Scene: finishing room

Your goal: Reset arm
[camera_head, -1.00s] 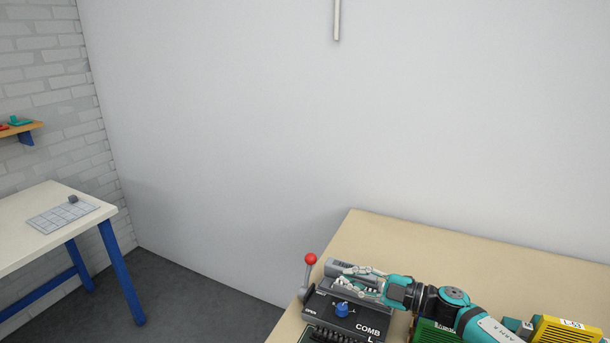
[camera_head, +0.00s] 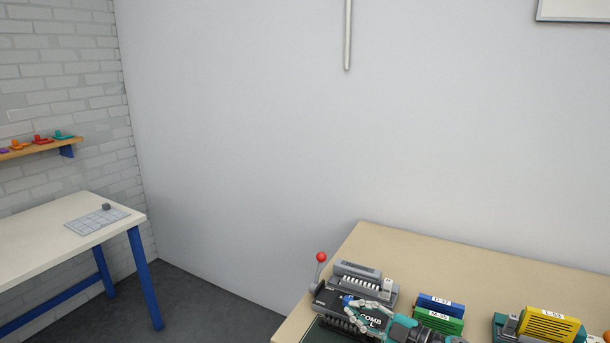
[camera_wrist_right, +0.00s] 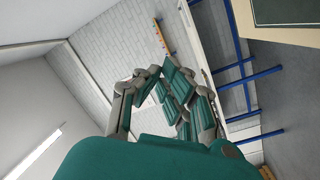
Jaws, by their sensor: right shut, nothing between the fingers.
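My right gripper (camera_head: 366,309) shows at the bottom of the head view, in front of the comb binding machine (camera_head: 345,291). Its fingers are closed with nothing held. The machine is dark and grey, with an upright lever topped by a red ball (camera_head: 321,257) at its left. The gripper covers part of the machine's front and its lettering; I cannot tell whether they touch. In the right wrist view the gripper fingers (camera_wrist_right: 168,95) point toward the brick wall. My left gripper is in neither view.
Blue (camera_head: 440,304), green (camera_head: 436,321) and yellow (camera_head: 550,327) labelled blocks stand on the wooden table (camera_head: 420,240) to the right. A white table (camera_head: 40,245) with blue legs stands at left, below a wall shelf (camera_head: 45,147) with small coloured items. Dark floor lies between the tables.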

